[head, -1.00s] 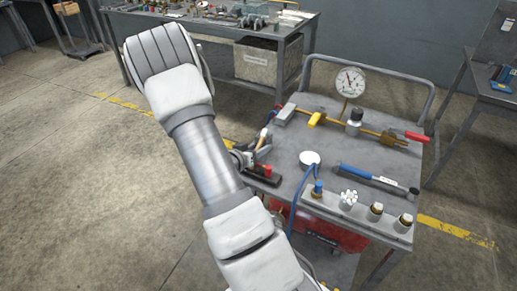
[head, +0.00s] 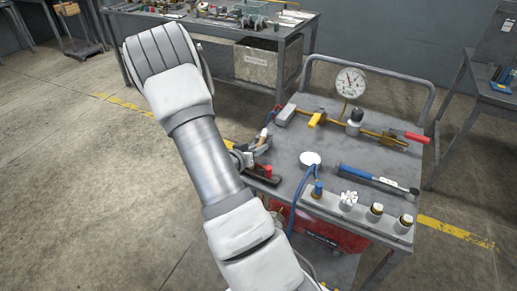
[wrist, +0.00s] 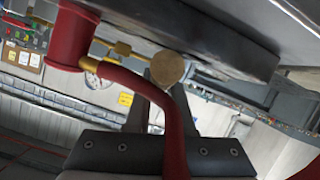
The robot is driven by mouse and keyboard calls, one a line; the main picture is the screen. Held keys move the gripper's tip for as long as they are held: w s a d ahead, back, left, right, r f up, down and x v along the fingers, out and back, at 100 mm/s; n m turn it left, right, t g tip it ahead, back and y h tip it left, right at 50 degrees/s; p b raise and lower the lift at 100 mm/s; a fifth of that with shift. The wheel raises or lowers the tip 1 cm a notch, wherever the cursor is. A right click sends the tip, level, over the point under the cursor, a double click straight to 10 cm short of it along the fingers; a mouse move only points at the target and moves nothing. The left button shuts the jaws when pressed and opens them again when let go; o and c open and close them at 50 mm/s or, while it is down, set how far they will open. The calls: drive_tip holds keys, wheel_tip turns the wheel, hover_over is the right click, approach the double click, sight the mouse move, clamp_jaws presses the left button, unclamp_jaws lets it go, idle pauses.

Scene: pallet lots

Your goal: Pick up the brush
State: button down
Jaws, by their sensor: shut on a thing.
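The brush (head: 263,137), with a light wooden handle, is at the left edge of the grey cart top in the head view. My gripper (head: 250,154) is low at that edge, partly hidden by my arm, and shut on the brush. In the wrist view a round tan end (wrist: 167,67), probably the brush handle's, shows at the dark fingers of my gripper (wrist: 160,82). The bristles cannot be made out.
A dark block with a red knob (head: 267,170) sits close to my gripper. The cart (head: 290,152) also holds a pressure gauge (head: 350,82), a blue-handled tool (head: 355,172) and a fittings rack (head: 330,205). A workbench (head: 190,22) stands behind.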

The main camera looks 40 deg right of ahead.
sight(260, 138)
drive_tip(key=r, duration=0.3)
drive_tip(key=r+p, duration=0.1)
drive_tip(key=shift+s+r, duration=0.25)
drive_tip(key=shift+r, duration=0.05)
drive_tip(key=s+r+p, duration=0.6)
drive_tip(key=s+p, duration=0.1)
drive_tip(key=s, duration=0.3)
drive_tip(key=shift+s+d+r, duration=0.15)
drive_tip(key=shift+s+d, duration=0.2)
drive_tip(key=shift+s+p, duration=0.1)
drive_tip(key=shift+p, duration=0.3)
